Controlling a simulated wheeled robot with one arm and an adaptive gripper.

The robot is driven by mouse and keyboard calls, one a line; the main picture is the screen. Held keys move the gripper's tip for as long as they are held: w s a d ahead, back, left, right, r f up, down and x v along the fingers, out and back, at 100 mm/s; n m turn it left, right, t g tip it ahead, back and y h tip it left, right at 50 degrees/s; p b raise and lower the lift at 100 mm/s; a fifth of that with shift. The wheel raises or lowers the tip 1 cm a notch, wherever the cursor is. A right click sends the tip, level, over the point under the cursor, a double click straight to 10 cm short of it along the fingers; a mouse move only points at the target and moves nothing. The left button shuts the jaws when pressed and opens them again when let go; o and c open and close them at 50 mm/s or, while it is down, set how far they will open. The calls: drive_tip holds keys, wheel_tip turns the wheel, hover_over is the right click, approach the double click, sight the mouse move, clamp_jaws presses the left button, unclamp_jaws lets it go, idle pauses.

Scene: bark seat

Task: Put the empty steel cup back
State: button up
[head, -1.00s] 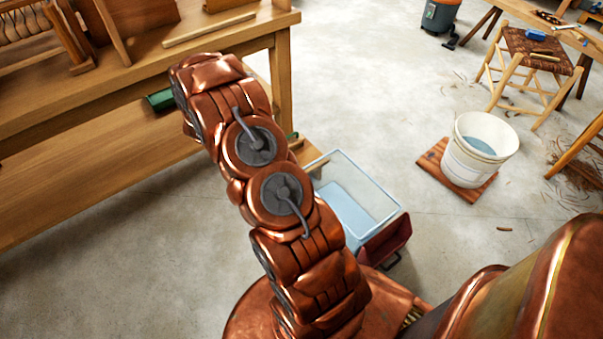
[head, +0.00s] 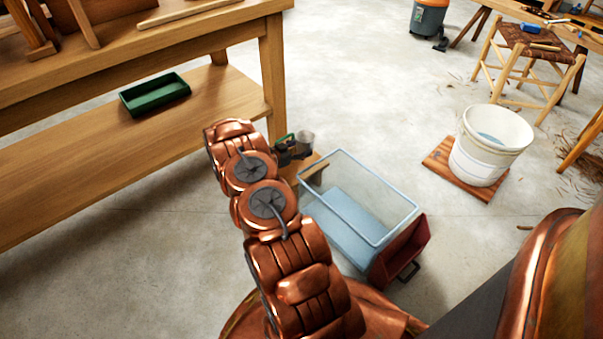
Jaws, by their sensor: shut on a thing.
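The steel cup (head: 305,141) shows as a small grey cup beyond the end of my copper-coloured arm, left of the clear tub. My gripper (head: 297,149) is dark and small in the picture, and it is shut on the cup. The cup looks roughly upright. The fingers' exact contact is too small to make out, and the cup's inside cannot be seen clearly. The gripper is just right of the workbench's front leg, above a small wooden surface.
A clear tub (head: 405,222) with pale blue inside stands beside a dark red bin (head: 404,247). A green tray (head: 154,94) lies on the workbench's lower shelf (head: 90,155). A white bucket (head: 484,158) stands on a wooden board. Floor between tub and bucket is clear.

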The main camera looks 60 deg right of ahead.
wheel_tip(320, 180, down, 10)
drive_tip(key=b, duration=0.3)
drive_tip(key=shift+r+b, duration=0.15)
drive_tip(key=shift+b, duration=0.15)
drive_tip(key=o, duration=1.5)
drive_tip(key=shift+o, duration=0.2)
